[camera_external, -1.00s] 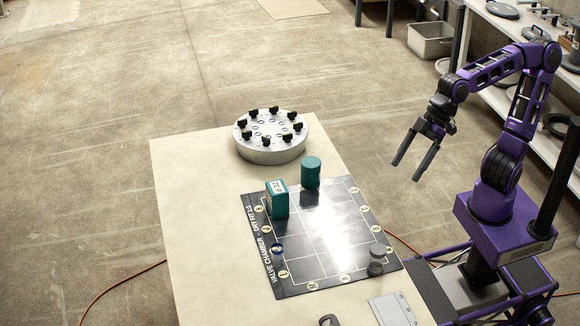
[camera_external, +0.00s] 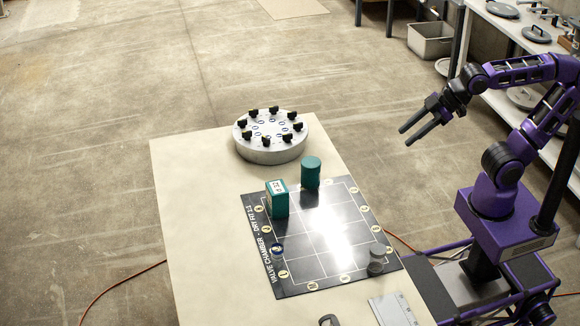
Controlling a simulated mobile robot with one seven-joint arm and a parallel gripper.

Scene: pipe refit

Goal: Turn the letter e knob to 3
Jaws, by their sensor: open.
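A round silver drum (camera_external: 270,150) stands at the far end of the table. Several black knobs (camera_external: 253,113) ring its top, with small blue-ringed marks beside them. The letters are too small to read, so I cannot tell which knob is letter e or where it points. My gripper (camera_external: 404,137) is open and empty, in the air right of the table. Its fingers point left and slightly down, well apart from the drum and its knobs.
A dark grid mat (camera_external: 300,262) lies on the table (camera_external: 200,230). On it stand a green box (camera_external: 277,200), a green cylinder (camera_external: 311,172), a grey cylinder (camera_external: 377,260) and a small blue ring (camera_external: 277,250). A metal plate (camera_external: 392,310) lies at the near edge. Shelves stand at the right.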

